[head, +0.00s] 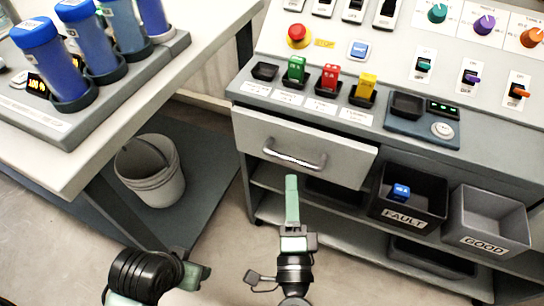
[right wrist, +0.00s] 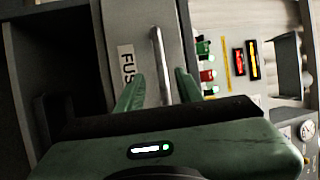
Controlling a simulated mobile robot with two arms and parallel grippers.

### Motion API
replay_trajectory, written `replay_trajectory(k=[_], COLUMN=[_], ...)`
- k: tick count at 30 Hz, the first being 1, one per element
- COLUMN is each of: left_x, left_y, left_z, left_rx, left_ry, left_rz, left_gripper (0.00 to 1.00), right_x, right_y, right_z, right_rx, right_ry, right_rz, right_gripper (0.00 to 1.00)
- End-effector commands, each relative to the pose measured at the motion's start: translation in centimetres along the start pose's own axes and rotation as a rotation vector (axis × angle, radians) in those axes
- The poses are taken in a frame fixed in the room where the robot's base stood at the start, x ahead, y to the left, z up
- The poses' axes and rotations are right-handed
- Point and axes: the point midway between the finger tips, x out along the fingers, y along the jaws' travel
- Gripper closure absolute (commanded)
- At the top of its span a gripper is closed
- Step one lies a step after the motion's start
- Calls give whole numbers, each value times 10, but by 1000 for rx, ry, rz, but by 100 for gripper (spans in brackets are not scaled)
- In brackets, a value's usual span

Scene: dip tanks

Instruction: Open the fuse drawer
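The fuse drawer (head: 340,160) is a light grey front under the control console, with a metal bar handle (head: 295,155). It looks shut; no inside shows. In the right wrist view, the handle (right wrist: 160,66) stands beside a partly hidden label reading "FUS". My right gripper (head: 291,198) is just below the handle in the head view. In the right wrist view, its green fingers (right wrist: 158,92) are apart, with the handle showing between and beyond them; contact cannot be seen. My left gripper (head: 200,272) is low at the left, away from the drawer; its opening cannot be made out.
Green (head: 296,70), red (head: 329,77) and yellow (head: 366,86) fuses sit on the console. Below are a FAULT bin (head: 418,222) holding a blue fuse (head: 399,192) and an empty GOOD bin (head: 491,246). A table (head: 110,140) and bucket (head: 150,172) stand left.

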Motion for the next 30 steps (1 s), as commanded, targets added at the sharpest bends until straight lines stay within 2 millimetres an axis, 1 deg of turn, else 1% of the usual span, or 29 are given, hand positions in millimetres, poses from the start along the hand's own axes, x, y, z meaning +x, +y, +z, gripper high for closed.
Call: replay_trajectory(k=[9,13,18,25,26,27,29,30], left_x=[-1,-1,-1,-1,-1,-1,-1,-1], left_y=[0,0,0,0,0,0,0,0], left_z=[0,0,0,0,-1,-1,-1,-1], left_rx=[0,0,0,0,0,0,0,0], left_ry=[0,0,1,1,1,1,1,1], left_rz=[0,0,0,0,0,0,0,0], left_gripper=[46,46,46,46,46,46,46,46], right_x=[48,65,75,76,76,76,76,76], right_y=[-2,-2,-1,-1,-1,-1,-1,-1], right_z=[0,0,0,0,0,0,0,0], right_rx=[0,-2,-1,-2,-2,-2,-2,-2], right_ry=[3,0,0,0,0,-1,-1,-1], right_rz=[-4,-3,-1,-1,-1,-1,-1,-1], right_gripper=[64,64,64,64,67,78,94,100])
